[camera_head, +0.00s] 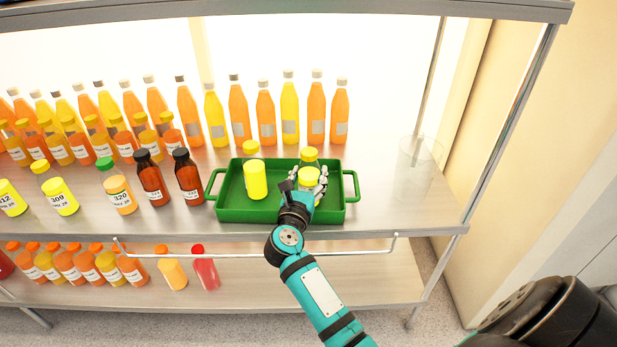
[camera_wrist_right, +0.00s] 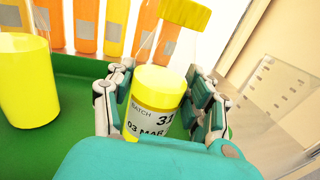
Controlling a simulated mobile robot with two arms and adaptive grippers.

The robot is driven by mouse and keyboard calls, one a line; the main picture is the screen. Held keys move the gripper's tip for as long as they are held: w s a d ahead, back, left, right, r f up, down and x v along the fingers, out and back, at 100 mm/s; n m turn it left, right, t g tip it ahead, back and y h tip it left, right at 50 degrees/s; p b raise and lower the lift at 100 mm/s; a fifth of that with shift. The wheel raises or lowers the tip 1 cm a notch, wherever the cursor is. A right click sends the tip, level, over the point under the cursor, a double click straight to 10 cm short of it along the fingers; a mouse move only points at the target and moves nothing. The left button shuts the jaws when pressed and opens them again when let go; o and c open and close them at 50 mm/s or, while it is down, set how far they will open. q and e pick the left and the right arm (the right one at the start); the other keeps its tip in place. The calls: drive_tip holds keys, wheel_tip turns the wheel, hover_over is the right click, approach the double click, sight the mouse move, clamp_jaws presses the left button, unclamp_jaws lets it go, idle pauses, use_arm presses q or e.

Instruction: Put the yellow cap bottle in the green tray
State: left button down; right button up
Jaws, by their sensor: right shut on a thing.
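The green tray (camera_head: 283,214) stands on the middle shelf. A yellow cap bottle (camera_head: 308,177), with yellow juice and a clear neck, is upright over the right part of the tray. My right gripper (camera_head: 307,185) is shut around its lower body. In the right wrist view, the same bottle (camera_wrist_right: 152,110) sits between the two fingers of the gripper (camera_wrist_right: 160,118), its batch label facing the camera. Its base is hidden, so I cannot tell whether it touches the tray floor. A second yellow bottle (camera_head: 256,181) stands in the tray's left part. My left gripper is not in view.
Two dark-capped brown bottles (camera_head: 188,178) stand just left of the tray. Tall orange and yellow bottles (camera_head: 265,115) line the back. A clear empty glass container (camera_head: 418,165) stands to the right. A rail (camera_head: 345,253) runs below the shelf front.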

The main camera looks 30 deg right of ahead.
drive_tip(key=shift+f, duration=0.1)
drive_tip(key=o, duration=1.4)
